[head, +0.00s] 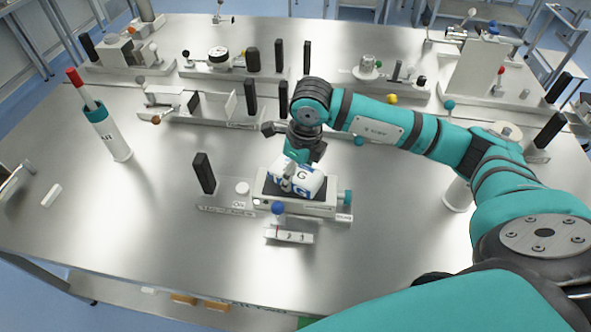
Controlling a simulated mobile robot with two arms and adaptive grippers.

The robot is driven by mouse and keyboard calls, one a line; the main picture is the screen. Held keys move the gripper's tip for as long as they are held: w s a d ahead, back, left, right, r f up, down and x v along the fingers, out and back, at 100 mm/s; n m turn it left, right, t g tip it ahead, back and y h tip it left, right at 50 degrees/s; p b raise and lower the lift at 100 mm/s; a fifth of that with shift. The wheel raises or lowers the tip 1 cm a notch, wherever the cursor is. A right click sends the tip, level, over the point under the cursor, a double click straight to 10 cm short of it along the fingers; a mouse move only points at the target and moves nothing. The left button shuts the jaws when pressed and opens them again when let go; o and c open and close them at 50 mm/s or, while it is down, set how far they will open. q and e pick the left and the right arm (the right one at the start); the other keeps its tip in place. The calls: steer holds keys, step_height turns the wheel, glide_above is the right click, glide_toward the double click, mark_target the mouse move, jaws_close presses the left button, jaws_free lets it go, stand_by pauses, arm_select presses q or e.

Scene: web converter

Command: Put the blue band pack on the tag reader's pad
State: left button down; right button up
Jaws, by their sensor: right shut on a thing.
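My right gripper (297,168) reaches down from the right arm over a small device near the middle of the table. It is shut on a white and blue pack (311,178) marked with a "G". The device, which looks like the tag reader (318,207), has a dark pad (264,185) on top, a teal knob at its right end and a blue ball knob in front. The pack is over the pad and covers much of it; I cannot tell whether it rests fully on it. My left gripper is not in view.
A black post (204,173) stands left of the reader, and a small numbered block (289,236) lies in front. A white cylinder with a red-tipped stick (109,136) stands at the left. Several fixtures line the back.

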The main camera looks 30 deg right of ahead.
mark_target(303, 174)
steer(key=shift+f, duration=0.7)
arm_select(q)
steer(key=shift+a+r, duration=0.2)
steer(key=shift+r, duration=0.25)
arm_select(e)
steer(key=shift+f, duration=0.1)
steer(key=shift+f, duration=0.15)
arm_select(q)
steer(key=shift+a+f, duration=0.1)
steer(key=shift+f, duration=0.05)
arm_select(e)
steer(key=o, duration=1.3)
steer(key=shift+r+p, duration=0.3)
steer(key=shift+r, duration=0.05)
steer(key=r+b, duration=0.1)
steer(key=r, duration=0.2)
steer(key=s+r+b, duration=0.1)
steer(key=r+b, duration=0.1)
steer(key=r, duration=0.2)
steer(key=r+b, duration=0.1)
steer(key=r, duration=0.3)
steer(key=shift+s+d, duration=0.25)
steer(key=shift+d, duration=0.15)
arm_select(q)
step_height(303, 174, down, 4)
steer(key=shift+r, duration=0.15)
arm_select(e)
steer(key=shift+r, duration=0.3)
